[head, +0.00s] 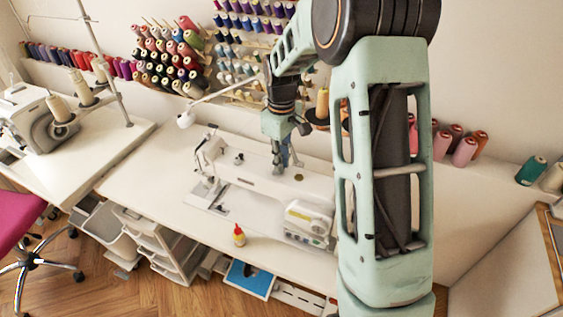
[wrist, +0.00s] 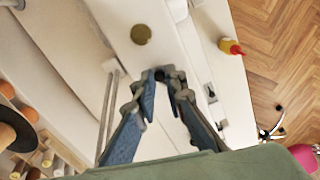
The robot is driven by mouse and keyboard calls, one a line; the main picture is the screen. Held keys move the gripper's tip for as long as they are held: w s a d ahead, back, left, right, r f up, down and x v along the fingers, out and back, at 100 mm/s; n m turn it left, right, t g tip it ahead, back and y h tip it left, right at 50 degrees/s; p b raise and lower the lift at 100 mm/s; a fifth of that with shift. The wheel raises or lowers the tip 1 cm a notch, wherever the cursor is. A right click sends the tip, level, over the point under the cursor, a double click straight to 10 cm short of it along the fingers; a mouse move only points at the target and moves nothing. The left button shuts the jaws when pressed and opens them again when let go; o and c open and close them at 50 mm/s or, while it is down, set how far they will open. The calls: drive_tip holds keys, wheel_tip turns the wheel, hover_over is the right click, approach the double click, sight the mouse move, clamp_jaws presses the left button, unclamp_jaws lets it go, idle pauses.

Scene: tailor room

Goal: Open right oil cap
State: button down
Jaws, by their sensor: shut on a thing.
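The white sewing machine (head: 262,178) stands on the table. A dark round cap (head: 239,158) sits on the left of its top, and another round cap (head: 298,177) sits further right. In the wrist view a brownish round cap (wrist: 141,34) lies flat on the machine top, beyond my fingertips and apart from them; it appears to be the right one. My gripper (head: 277,168) points down over the machine top, between the two caps. In the wrist view its blue-grey fingers (wrist: 162,78) close around a small dark thing (wrist: 160,75), mostly hidden, and I cannot tell what it is.
A yellow bottle with a red top (head: 239,237) stands in front of the machine and also shows in the wrist view (wrist: 231,47). Thread spools (head: 172,57) fill the rack behind. A second machine (head: 45,122) stands left. The front left table surface is clear.

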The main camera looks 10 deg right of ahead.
drive_tip(key=n, duration=0.4)
drive_tip(key=shift+n, duration=0.3)
drive_tip(key=shift+n+p, duration=0.6)
drive_tip(key=shift+n, duration=1.7)
drive_tip(key=c, duration=2)
unclamp_jaws()
drive_tip(key=shift+r, duration=0.1)
wheel_tip(320, 180, up, 12)
drive_tip(key=shift+f, duration=0.1)
